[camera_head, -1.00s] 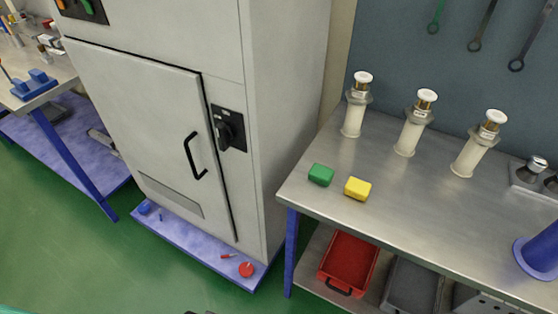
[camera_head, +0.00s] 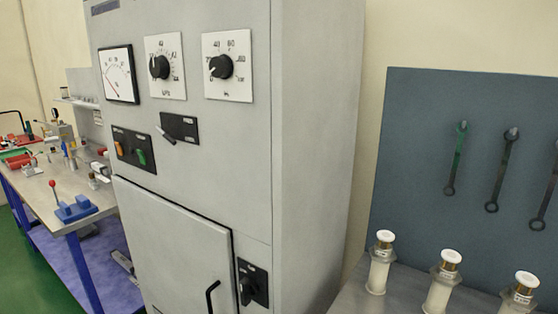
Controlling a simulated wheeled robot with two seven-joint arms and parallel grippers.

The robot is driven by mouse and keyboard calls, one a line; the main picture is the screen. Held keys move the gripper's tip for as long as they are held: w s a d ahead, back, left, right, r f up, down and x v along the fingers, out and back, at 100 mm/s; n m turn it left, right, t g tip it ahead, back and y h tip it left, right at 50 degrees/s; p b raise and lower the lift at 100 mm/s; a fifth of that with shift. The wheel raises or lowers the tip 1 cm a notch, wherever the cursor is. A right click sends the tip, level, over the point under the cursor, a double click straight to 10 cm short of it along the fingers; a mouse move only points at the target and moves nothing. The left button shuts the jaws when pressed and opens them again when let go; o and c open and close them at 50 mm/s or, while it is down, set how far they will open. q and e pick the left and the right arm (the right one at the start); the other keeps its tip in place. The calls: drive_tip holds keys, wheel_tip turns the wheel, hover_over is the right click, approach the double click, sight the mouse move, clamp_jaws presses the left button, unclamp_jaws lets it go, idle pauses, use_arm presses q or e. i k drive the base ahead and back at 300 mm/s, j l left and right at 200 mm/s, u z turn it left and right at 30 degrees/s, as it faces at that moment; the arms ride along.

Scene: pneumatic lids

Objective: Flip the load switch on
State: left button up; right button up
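The grey cabinet (camera_head: 200,192) fills the middle of the head view. On its front are a black plate with a lever switch (camera_head: 179,128), its lever tilted to the lower left, and a black rotary switch (camera_head: 252,284) beside the door. A panel with an orange button and a green button (camera_head: 134,147) sits left of the lever switch. No readable label tells me which one is the load switch. Neither of my grippers is in view.
Above are a dial gauge (camera_head: 118,75) and two knobs (camera_head: 159,67) (camera_head: 220,66). The cabinet door (camera_head: 180,240) looks shut, with a black handle (camera_head: 212,297). A cluttered bench stands left. Three white cylinders (camera_head: 380,265) (camera_head: 442,285) (camera_head: 517,297) stand right, below hanging wrenches (camera_head: 500,170).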

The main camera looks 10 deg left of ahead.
sight(120, 148)
drive_tip(key=j+u, duration=0.1)
drive_tip(key=u, duration=0.3)
drive_tip(key=i+u, duration=0.15)
drive_tip(key=u, duration=0.25)
drive_tip(key=i+u, duration=0.1)
drive_tip(key=u, duration=0.3)
